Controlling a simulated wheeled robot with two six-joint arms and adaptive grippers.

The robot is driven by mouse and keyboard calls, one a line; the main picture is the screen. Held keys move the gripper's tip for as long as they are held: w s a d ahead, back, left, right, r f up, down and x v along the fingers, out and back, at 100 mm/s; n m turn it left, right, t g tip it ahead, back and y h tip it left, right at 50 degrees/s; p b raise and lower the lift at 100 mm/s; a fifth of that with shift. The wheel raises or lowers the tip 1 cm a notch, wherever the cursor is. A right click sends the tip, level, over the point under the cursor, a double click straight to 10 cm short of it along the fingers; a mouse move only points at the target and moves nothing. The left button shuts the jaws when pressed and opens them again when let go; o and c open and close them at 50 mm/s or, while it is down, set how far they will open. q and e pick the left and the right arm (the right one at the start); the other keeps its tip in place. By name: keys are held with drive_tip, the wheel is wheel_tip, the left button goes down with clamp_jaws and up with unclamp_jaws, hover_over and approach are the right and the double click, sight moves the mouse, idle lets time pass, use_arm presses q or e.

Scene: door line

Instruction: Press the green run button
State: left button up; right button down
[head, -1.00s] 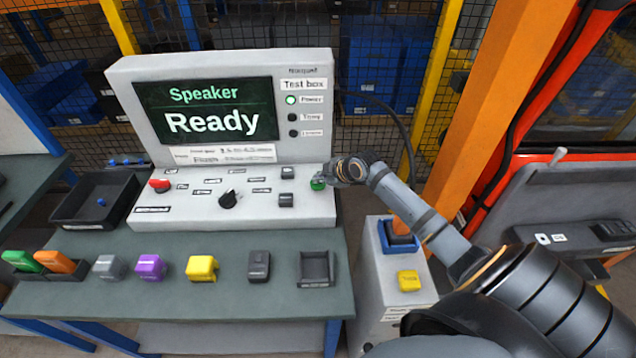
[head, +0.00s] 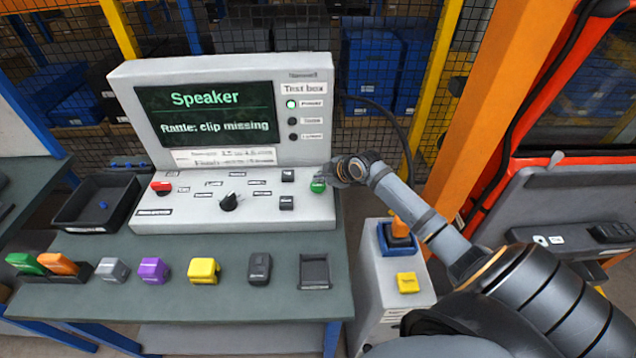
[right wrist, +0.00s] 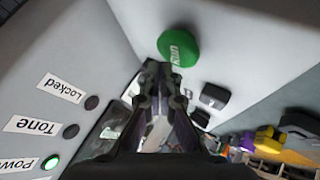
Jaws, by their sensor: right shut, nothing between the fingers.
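The green run button (head: 318,187) sits at the right end of the sloped panel of the test box (head: 250,210). In the right wrist view the button (right wrist: 178,46) shows whole, marked "Run", just beyond my fingertips. My right gripper (head: 326,180) is shut and empty, its tips close beside the button; I cannot tell whether they touch it. The gripper also shows in the right wrist view (right wrist: 158,72). The screen (head: 208,112) reads "Speaker" and "Rattle: clip missing". The power lamp (head: 291,104) is lit green. My left gripper is not in view.
A red switch (head: 161,187), a black knob (head: 229,202) and small dark buttons share the panel. A black tray (head: 97,203) stands left of the box. Coloured blocks, one of them yellow (head: 203,270), line the bench front. An orange post (head: 492,130) stands at right.

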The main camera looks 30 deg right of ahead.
drive_tip(key=shift+r, duration=0.15)
wheel_tip(320, 180, up, 5)
drive_tip(key=p, duration=0.4)
idle(0.4)
wheel_tip(320, 180, up, 9)
drive_tip(key=p, duration=0.8)
hover_over(320, 186)
drive_tip(key=shift+f, duration=0.25)
drive_tip(key=shift+f, duration=0.1)
